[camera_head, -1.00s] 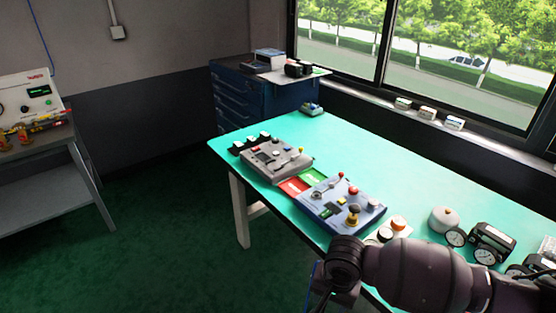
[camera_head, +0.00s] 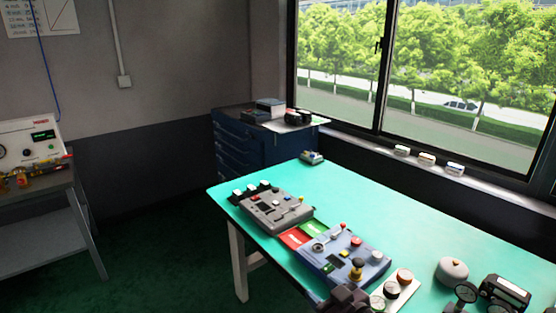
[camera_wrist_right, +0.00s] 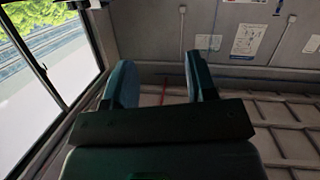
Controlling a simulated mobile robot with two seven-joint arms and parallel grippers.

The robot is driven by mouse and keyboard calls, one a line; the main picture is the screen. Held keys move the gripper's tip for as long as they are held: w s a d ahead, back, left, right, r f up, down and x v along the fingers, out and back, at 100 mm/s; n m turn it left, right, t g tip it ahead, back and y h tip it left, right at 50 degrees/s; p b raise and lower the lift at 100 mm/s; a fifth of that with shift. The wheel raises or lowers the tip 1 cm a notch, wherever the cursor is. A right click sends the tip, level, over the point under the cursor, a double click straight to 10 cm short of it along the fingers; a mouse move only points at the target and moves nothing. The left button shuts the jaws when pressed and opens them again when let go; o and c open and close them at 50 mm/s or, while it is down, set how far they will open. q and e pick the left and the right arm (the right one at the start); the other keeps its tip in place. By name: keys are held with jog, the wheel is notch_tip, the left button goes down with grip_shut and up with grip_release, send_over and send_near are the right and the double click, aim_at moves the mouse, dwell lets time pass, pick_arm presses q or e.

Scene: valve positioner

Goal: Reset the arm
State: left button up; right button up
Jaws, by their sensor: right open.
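My right gripper (camera_wrist_right: 162,78) shows in the right wrist view with its two fingers apart and nothing between them. It points toward a grey wall, clear of any object.
A blue cabinet (camera_head: 235,148) stands behind. A side bench (camera_head: 45,210) is at left. Windows line the right.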

jog(key=s+d+f+m+h, duration=0.3)
jog(key=s+d+f+h, duration=0.1)
jog(key=s+d+f, duration=0.4)
jog(key=s+d+f+m+g+h, duration=0.1)
jog(key=s+d+f+m+h, duration=0.2)
jog(key=s+d+f, duration=0.6)
jog(key=s, duration=0.3)
jog(key=shift+s+d+m+g+h, duration=0.3)
jog(key=shift+s+d+h, duration=0.05)
jog(key=shift+s+h, duration=0.05)
